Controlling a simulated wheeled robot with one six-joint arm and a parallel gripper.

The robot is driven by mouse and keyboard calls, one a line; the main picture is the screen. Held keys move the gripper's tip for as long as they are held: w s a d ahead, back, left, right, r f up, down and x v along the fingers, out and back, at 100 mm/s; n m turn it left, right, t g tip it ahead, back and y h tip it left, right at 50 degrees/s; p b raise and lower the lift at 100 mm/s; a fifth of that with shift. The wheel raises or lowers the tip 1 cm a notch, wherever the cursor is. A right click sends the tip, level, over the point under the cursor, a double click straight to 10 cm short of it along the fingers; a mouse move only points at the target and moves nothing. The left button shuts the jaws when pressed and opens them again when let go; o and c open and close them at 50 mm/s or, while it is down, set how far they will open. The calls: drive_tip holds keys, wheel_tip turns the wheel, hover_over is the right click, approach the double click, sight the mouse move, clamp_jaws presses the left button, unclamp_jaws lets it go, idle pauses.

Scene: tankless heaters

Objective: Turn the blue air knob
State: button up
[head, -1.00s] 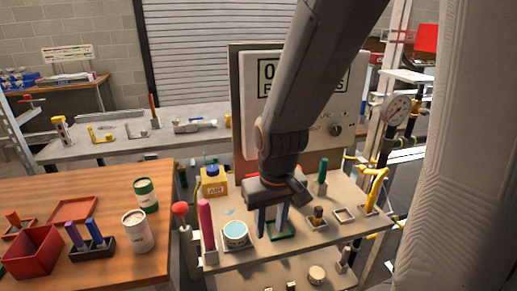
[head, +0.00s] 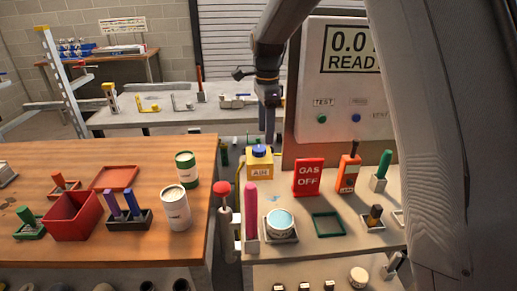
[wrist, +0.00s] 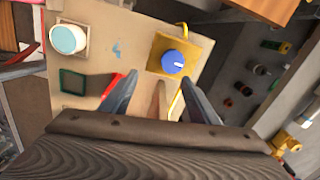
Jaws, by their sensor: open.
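The blue air knob (head: 260,150) sits on top of a yellow box marked AIR (head: 260,168) on the beige shelf, near its left rear edge. In the wrist view the round blue knob (wrist: 173,61) shows a small white mark, and the yellow box (wrist: 190,53) surrounds it. My gripper (wrist: 160,84) is open, with its two fingers spread and the knob beyond the tips, a little right of the middle. In the head view my gripper (head: 269,132) hangs just above and behind the knob, apparently apart from it.
A red GAS OFF sign (head: 308,177) stands right of the box. A pink stick (head: 251,212), a cup with blue contents (head: 280,222) and an empty green frame (head: 328,223) are in front. A red-topped post (head: 222,188) is left. The READY panel (head: 345,80) rises behind.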

sight(259, 148)
drive_tip(key=shift+w+a+m, duration=0.7)
drive_tip(key=shift+w+a, duration=0.15)
drive_tip(key=shift+w, duration=0.15)
drive_tip(key=shift+w+a+f, duration=0.1)
wheel_tip(259, 148, down, 7)
drive_tip(key=shift+f+p, duration=0.2)
drive_tip(key=shift+p, duration=0.65)
drive_tip(key=c, duration=1)
